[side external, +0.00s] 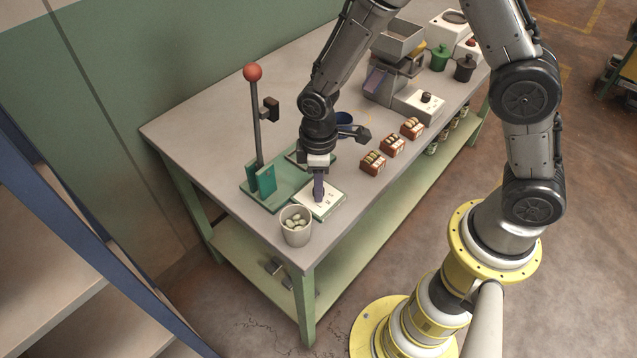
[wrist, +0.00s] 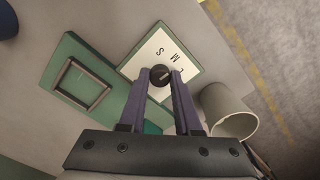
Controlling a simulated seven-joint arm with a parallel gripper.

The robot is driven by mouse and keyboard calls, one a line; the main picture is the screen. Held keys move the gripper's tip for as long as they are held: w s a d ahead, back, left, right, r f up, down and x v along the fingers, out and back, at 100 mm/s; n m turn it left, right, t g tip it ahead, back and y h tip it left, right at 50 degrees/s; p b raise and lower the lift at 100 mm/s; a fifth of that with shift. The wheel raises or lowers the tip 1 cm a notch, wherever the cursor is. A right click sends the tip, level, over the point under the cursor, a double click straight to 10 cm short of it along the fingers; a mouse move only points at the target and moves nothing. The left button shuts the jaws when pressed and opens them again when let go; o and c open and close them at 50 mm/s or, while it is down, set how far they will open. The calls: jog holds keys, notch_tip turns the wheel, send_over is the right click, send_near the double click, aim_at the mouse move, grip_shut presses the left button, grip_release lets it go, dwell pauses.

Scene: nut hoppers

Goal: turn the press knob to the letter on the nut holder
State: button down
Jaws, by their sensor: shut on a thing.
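The press (side external: 264,178) has a green base and a tall lever with a red ball on top. The knob carries a light mark slanting to the right, roughly towards the partly hidden letter. Several brown nut holders (side external: 391,146) stand right of the press; I cannot read any letter on them.
A pale cup with greenish pieces (side external: 296,228) stands close to the plate at the table's front corner. A blue bowl (side external: 344,121) is behind my gripper. A grey hopper machine (side external: 390,78), a control box (side external: 420,103) and green and dark jars (side external: 439,58) stand farther back.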

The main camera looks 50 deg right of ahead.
jog(key=m, duration=0.3)
jog(key=shift+m, duration=2.4)
jog(key=c, duration=0.6)
grip_release()
jog(key=shift+r, duration=0.1)
notch_tip(320, 180, up, 14)
